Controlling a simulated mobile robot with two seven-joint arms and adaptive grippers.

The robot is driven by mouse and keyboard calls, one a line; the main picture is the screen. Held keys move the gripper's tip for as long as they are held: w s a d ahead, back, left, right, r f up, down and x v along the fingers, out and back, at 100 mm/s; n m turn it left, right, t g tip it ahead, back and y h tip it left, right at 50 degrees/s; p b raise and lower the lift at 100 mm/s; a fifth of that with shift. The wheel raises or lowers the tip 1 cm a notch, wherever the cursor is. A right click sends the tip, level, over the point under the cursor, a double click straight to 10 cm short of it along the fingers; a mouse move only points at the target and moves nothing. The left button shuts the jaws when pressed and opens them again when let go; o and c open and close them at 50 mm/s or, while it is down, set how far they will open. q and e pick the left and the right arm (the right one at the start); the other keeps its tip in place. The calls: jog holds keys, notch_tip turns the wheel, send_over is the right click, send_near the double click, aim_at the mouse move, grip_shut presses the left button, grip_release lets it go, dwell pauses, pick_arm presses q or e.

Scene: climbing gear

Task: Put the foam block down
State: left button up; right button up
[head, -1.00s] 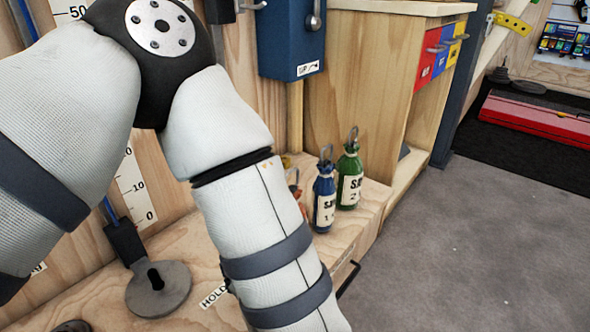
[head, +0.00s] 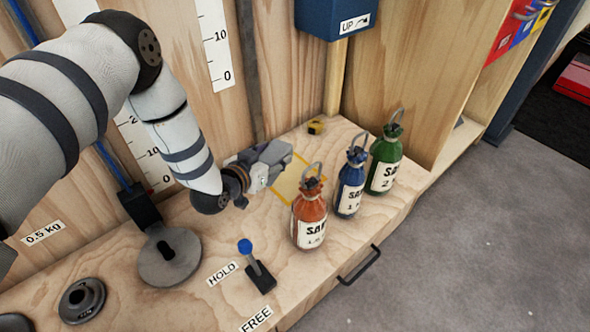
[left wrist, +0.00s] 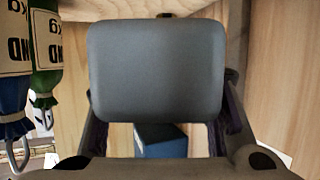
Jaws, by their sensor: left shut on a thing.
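The foam block (left wrist: 156,70) is a grey, rounded rectangular pad that fills the middle of the left wrist view. My left gripper (left wrist: 157,112) is shut on it, with a finger at each side. In the head view my left gripper (head: 264,164) is low over the bench beside a yellow-outlined square (head: 287,187). Gripper and block are both grey there and hard to tell apart. I cannot tell whether the block touches the bench. My right gripper is out of view.
Orange (head: 309,222), blue (head: 350,186) and green (head: 385,165) sand bottles stand close right of the gripper along the bench (head: 210,240). A small yellow item (head: 316,127) lies behind. A blue-knobbed lever (head: 257,272) and a round grey weight (head: 170,258) are nearer.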

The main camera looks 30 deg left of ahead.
pick_arm(q)
jog(key=b, duration=0.4)
send_over(292, 176)
jog(key=f, duration=0.6)
jog(key=shift+s+f, duration=0.3)
jog(key=shift+s, duration=0.05)
jog(key=f, duration=0.1)
jog(key=f+b, duration=0.2)
jog(key=f, duration=0.1)
jog(key=shift+w, duration=0.35)
jog(key=shift+r, duration=0.2)
jog(key=o, duration=1.2)
jog(key=shift+f, duration=0.15)
jog(key=shift+c, duration=0.2)
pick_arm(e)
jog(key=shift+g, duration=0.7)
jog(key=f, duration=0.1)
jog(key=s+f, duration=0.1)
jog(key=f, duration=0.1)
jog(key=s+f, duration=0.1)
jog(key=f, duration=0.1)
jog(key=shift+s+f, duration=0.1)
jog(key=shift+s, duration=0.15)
